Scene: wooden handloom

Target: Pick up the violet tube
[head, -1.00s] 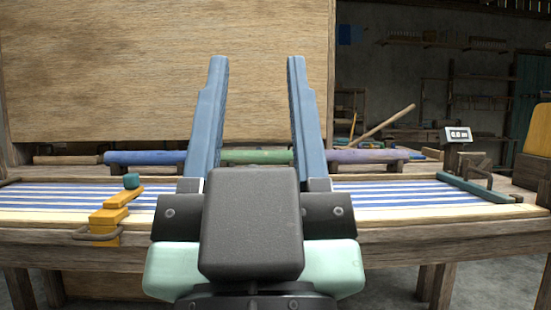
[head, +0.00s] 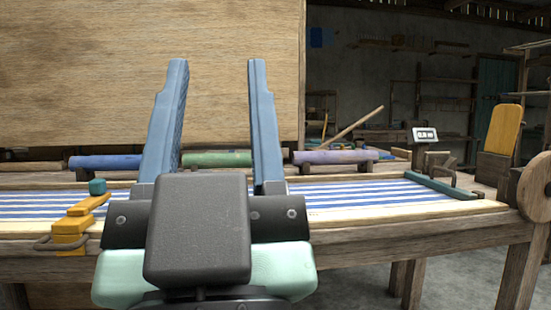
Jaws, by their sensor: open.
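The violet tube (head: 336,156) lies level on small wooden supports along the back of the loom, right of my gripper. My gripper (head: 213,65) is open and empty, its two blue fingers pointing up in the picture and standing apart. A green tube (head: 217,159) shows between the fingers, farther back. A blue tube (head: 105,162) lies to the left, partly hidden behind the left finger. The violet tube is in full view and clear of the fingers.
The loom bed (head: 385,195) carries blue and white striped cloth. An orange block piece (head: 78,222) with a teal knob stands at left. A teal bar (head: 440,186) and a small display (head: 425,136) are at right. A large wooden panel (head: 150,50) rises behind.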

